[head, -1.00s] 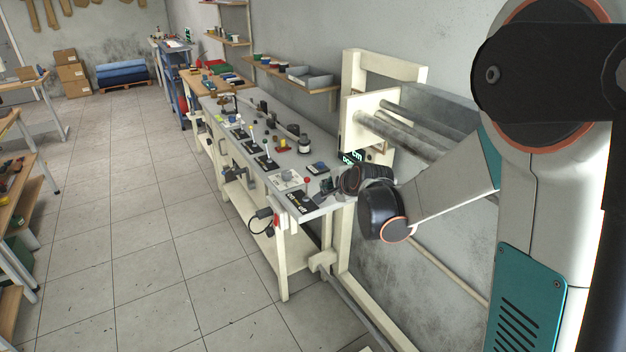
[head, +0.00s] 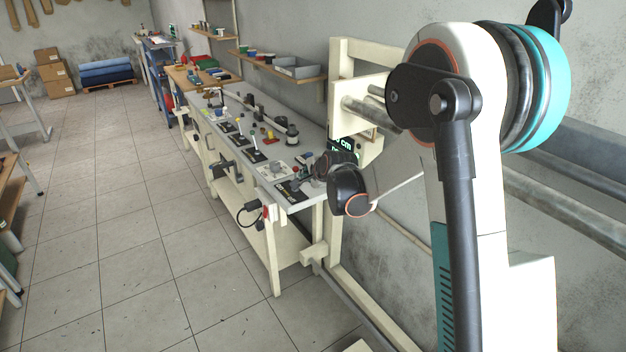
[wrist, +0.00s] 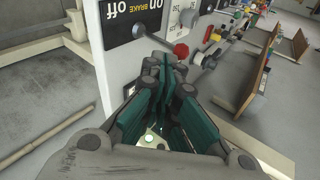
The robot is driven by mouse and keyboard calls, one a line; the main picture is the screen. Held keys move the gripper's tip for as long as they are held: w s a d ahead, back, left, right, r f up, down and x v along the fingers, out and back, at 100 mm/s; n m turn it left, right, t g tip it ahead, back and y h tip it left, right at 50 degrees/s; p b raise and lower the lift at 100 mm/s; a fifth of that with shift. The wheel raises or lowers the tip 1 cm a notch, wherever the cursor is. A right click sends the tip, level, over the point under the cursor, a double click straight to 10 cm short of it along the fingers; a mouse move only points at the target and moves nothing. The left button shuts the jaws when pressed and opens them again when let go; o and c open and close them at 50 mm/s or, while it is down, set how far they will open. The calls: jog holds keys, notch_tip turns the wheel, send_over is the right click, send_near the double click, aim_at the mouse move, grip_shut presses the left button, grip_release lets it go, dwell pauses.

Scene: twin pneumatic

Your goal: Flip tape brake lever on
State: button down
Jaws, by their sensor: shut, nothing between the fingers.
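The brake plate (wrist: 134,18) is black with upside-down white ON and OFF and yellow BRAKE lettering, at the top of the wrist view. In the head view the plate (head: 291,191) lies at the near end of the bench. A red knob (wrist: 181,50) stands just right of the plate in the wrist view; it also shows in the head view (head: 296,170).
The grey bench top (head: 232,131) carries several other levers and knobs. A cream roller frame (head: 340,85) stands behind the near end by the wall. A red switch box (head: 269,212) hangs on the bench front. The tiled floor on the left is clear.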

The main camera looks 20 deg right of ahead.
jog(key=w, duration=0.3)
jog(key=shift+a+f+b, duration=0.15)
jog(key=shift+a+b, duration=0.05)
jog(key=shift+b, duration=0.15)
jog(key=shift+w, duration=0.1)
jog(key=shift+w+a+r+g+p, duration=0.1)
jog(key=shift+w+r+g+p, duration=0.2)
jog(key=shift+p, duration=0.2)
